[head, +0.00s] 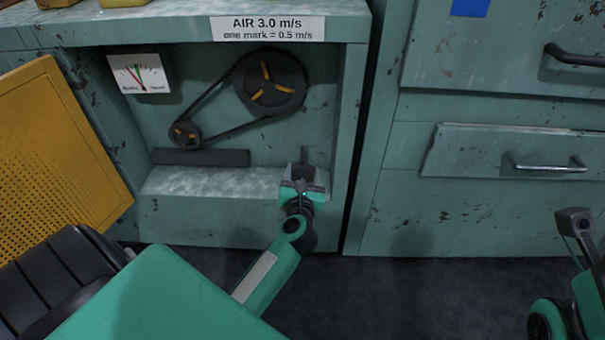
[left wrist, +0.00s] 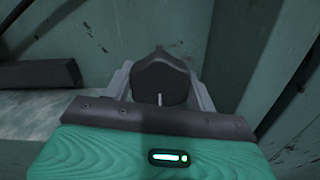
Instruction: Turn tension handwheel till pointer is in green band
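The tension gauge (head: 140,73) is a white dial at the upper left of the open bay, with small red and green marks. Its pointer leans left, but it is too small to tell whether it lies in the green band. The dark handwheel (left wrist: 160,78) is a faceted knob low on the right side of the bay, mostly hidden by my gripper in the head view. My left gripper (head: 304,175) has its fingers on both sides of the handwheel, seemingly touching it. My right gripper (head: 575,221) is at the far right, away from the bay; its fingers are unclear.
A belt runs around a large pulley (head: 270,84) and a small pulley (head: 185,134) above the handwheel. A dark bar (head: 201,157) lies on the bay's ledge. A yellow perforated panel (head: 55,155) leans at left. Drawers (head: 513,153) with handles stand at right.

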